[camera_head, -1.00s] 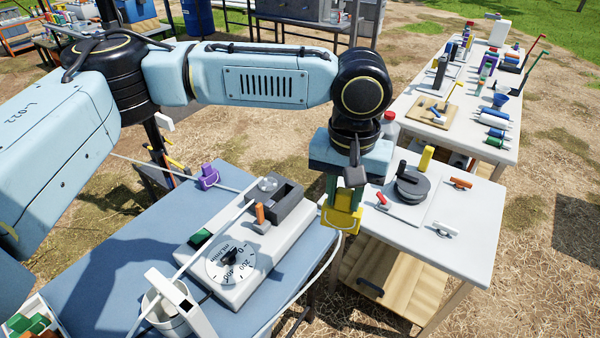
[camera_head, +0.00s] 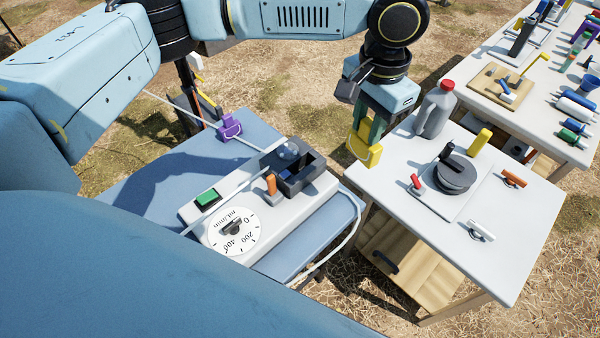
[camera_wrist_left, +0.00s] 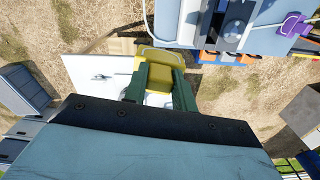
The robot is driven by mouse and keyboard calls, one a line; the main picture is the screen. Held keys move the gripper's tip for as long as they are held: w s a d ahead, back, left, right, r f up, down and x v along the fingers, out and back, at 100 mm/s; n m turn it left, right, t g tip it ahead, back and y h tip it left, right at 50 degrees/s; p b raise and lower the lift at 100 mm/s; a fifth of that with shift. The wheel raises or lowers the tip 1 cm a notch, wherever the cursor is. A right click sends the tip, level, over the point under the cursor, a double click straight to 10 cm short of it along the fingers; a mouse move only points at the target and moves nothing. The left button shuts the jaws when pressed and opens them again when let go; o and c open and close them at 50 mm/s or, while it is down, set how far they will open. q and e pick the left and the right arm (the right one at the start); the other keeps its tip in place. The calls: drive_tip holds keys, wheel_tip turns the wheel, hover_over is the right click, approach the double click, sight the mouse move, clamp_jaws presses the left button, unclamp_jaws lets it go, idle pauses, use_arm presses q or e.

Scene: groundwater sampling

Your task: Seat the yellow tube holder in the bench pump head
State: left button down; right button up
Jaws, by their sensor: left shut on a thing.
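The yellow tube holder (camera_head: 364,152) is a small block in my left gripper (camera_head: 369,132). The gripper's green fingers are shut on it, pointing down, near the left corner of the white table. The holder also shows in the left wrist view (camera_wrist_left: 160,56) between the fingers (camera_wrist_left: 159,84). The bench pump (camera_head: 250,226) is a pale box on the blue bench, left of the held holder. Its dark pump head (camera_head: 310,170) has an open slot and a rounded grey part beside it. The holder is apart from the head. My right gripper is out of view.
An orange lever (camera_head: 271,184) stands beside the pump head. A purple clip (camera_head: 229,127) sits on the white tube (camera_head: 185,108). The white table (camera_head: 420,170) carries a grey bottle (camera_head: 435,110), a black round device (camera_head: 455,174) and small tools. A gap separates table and bench.

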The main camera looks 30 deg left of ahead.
use_arm(q)
drive_tip(key=w+a+f+m, duration=0.1)
drive_tip(key=a+f+m, duration=0.3)
drive_tip(key=a+m, duration=0.35)
drive_tip(key=w+a+f+m, duration=0.2)
drive_tip(key=a+f+m, duration=0.35)
drive_tip(key=m, duration=0.35)
drive_tip(key=shift+n, duration=0.25)
drive_tip(key=f, duration=0.8)
drive_tip(key=shift+s+a+f, duration=0.25)
drive_tip(key=shift+a+f, duration=0.15)
drive_tip(key=c, duration=1.1)
unclamp_jaws()
drive_tip(key=shift+c, duration=0.2)
drive_tip(key=shift+r, duration=0.1)
wheel_tip(320, 180, up, 12)
drive_tip(key=p, duration=0.1)
